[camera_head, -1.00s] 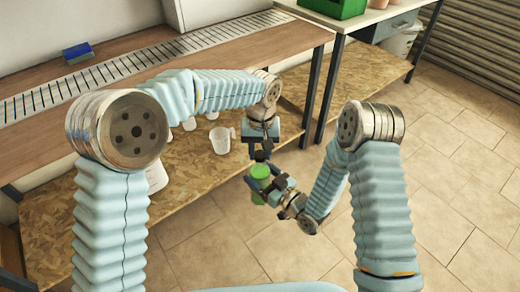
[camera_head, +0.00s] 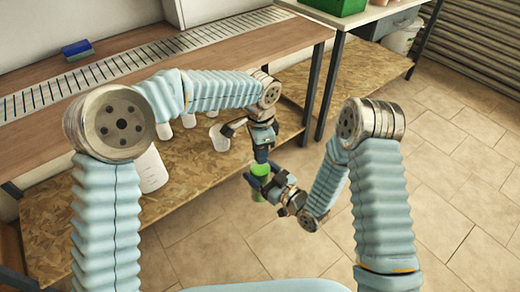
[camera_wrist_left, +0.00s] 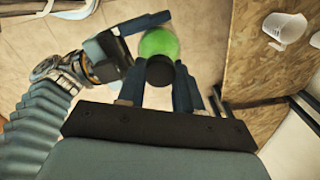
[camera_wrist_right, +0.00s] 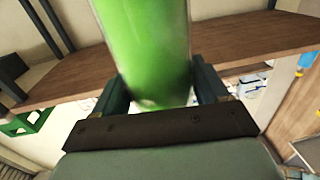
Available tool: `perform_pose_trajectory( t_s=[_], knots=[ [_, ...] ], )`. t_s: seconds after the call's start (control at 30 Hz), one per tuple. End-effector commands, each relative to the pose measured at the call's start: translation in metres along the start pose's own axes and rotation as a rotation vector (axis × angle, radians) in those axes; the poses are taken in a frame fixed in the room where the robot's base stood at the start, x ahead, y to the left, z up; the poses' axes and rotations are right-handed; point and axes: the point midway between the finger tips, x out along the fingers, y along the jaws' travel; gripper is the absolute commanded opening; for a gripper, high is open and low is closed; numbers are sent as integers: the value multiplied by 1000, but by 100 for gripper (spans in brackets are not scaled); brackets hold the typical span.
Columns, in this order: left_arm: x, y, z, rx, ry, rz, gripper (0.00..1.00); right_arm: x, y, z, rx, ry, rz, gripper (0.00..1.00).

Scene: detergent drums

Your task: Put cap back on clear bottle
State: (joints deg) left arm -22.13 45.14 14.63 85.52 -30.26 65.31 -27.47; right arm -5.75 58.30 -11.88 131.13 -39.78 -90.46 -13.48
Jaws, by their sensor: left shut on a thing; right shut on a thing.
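A clear bottle with green content (camera_head: 258,194) is held upright or nearly so by my right gripper (camera_head: 262,184), in front of the low shelf. It fills the upper part of the right wrist view (camera_wrist_right: 148,50), between the fingers. My left gripper (camera_head: 261,155) points down directly above the bottle. In the left wrist view, its fingers are shut on a dark round cap (camera_wrist_left: 160,70), which lines up with the bottle's top (camera_wrist_left: 157,42). The fingers hide the cap in the head view. I cannot tell whether the cap touches the bottle's neck.
A white beaker (camera_head: 219,138) and a white jug (camera_head: 152,171) stand on the wooden lower shelf (camera_head: 195,178), left of the grippers. A blue sponge (camera_head: 77,48) lies on the upper bench. A green crate (camera_head: 335,5) stands at the back. The tiled floor to the right is clear.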

Motion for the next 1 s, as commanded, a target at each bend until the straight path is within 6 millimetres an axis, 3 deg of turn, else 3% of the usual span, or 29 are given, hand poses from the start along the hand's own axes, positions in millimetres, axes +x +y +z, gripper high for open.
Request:
perform_pose_trajectory(
  t_s=[0.7,0.83,1.0],
  knots=[
    [1,-2,-1,2249,21,-2,7,0,0,-1,0,2,-1,0],
    [2,-1,-1,2535,23,-1,7,0,0,-1,0,2,-1,0],
    [1,-1,-2,2692,21,-3,7,0,0,-1,0,2,-1,0]
  ],
)
